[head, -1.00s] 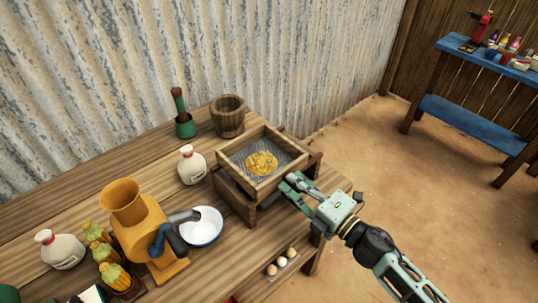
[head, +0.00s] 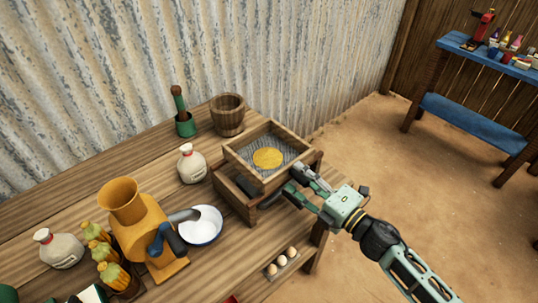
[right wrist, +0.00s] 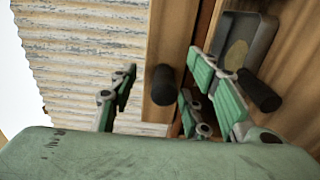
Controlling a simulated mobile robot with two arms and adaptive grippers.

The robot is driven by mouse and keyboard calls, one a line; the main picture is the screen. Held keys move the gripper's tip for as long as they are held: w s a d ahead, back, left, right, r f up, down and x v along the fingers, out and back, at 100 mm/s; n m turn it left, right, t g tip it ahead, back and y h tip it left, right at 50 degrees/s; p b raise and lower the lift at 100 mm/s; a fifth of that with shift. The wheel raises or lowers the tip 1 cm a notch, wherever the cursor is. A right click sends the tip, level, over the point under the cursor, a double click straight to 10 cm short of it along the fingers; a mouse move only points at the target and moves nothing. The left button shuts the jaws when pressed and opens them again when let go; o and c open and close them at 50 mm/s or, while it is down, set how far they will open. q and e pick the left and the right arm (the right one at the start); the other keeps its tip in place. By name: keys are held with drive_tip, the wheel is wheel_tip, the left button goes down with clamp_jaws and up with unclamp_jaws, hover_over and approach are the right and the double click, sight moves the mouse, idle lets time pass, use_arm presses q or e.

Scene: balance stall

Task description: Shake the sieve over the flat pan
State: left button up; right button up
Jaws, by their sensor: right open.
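The sieve (head: 240,168) is a square wooden frame with grey mesh, resting level on a wooden stand (head: 238,203). A round yellow patch of meal (head: 267,158) lies on its mesh. Under the sieve, part of the dark flat pan (head: 249,183) shows; in the right wrist view the pan (right wrist: 262,45) holds some yellow meal and has a dark handle (right wrist: 260,91). My right gripper (head: 298,184) is open at the sieve's near right side. In the right wrist view another dark handle (right wrist: 162,85) appears between its spread fingers; contact cannot be told. My left gripper is out of view.
A white bowl (head: 207,222), yellow mill (head: 140,230) and white jar (head: 191,165) stand left of the stand. Eggs (head: 281,262) lie at the near edge. Open floor lies right.

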drive_tip(key=v, duration=0.8)
drive_tip(key=shift+r, duration=0.1)
idle(0.3)
drive_tip(key=s+d+f+m+g+h, duration=0.1)
drive_tip(key=d+f+m+h, duration=0.35)
drive_tip(key=f, duration=0.75)
drive_tip(key=s+d+f+m+h, duration=0.1)
drive_tip(key=d+f+m+h, duration=0.35)
drive_tip(key=f, duration=0.65)
drive_tip(key=s+d+f+m+g, duration=0.3)
drive_tip(key=s+f+m, duration=0.3)
drive_tip(key=f, duration=0.5)
drive_tip(key=s+f+m+g+h, duration=0.2)
drive_tip(key=s+f+m+g, duration=0.2)
drive_tip(key=s+f, duration=0.9)
drive_tip(key=s+a+f+m+g, duration=0.2)
drive_tip(key=s+f, duration=0.1)
drive_tip(key=s, duration=0.6)
drive_tip(key=s+a+f+m+g, duration=0.2)
drive_tip(key=s+a+f+g, duration=0.1)
drive_tip(key=s, duration=0.7)
drive_tip(key=shift+s+a+f, duration=0.15)
drive_tip(key=shift+s+a, duration=0.05)
drive_tip(key=shift+s, duration=0.1)
